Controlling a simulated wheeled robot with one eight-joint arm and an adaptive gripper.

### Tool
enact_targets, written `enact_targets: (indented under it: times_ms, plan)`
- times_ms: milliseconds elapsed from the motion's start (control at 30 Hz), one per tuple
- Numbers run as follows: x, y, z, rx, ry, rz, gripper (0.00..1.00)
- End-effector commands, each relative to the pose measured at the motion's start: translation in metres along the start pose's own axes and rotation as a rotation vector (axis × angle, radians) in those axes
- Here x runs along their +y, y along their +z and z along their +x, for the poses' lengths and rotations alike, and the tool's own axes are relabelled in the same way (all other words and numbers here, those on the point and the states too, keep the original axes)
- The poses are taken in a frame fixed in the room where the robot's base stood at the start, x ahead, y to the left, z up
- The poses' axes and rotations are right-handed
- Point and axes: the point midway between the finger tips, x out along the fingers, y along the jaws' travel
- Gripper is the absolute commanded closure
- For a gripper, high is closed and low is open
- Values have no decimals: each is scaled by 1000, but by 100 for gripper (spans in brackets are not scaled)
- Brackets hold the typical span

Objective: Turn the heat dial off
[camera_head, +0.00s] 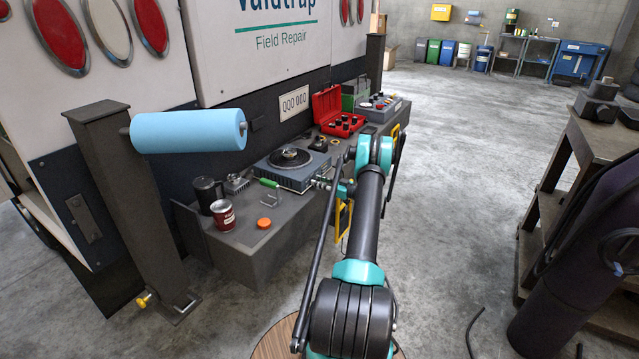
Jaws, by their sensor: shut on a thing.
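A blue-grey portable stove (303,180) with a round black burner (289,157) sits on the grey truck bumper deck. My teal and black arm reaches from the bottom of the picture to the stove's right side. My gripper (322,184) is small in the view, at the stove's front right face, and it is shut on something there. The heat dial is hidden or too small to make out; the gripper is where a control on that face would be, and its grip appears to be on the dial. The dial's setting cannot be read.
A green-handled tool (269,183), orange cap (264,223), red can (223,216) and black mug (206,193) lie left of the stove. A red case (338,113) stands behind it. A blue roll (188,131) overhangs the left. A workbench (600,130) stands right; open floor lies between.

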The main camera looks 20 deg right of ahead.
Motion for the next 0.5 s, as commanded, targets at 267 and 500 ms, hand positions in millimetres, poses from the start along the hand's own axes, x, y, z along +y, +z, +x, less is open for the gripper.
enact_targets:
  times_ms: [267, 500]
  plan:
    - [0, 1, -1, -2, -1, 0, 52]
    - [0, 0, 0, -1, 0, 1, 52]
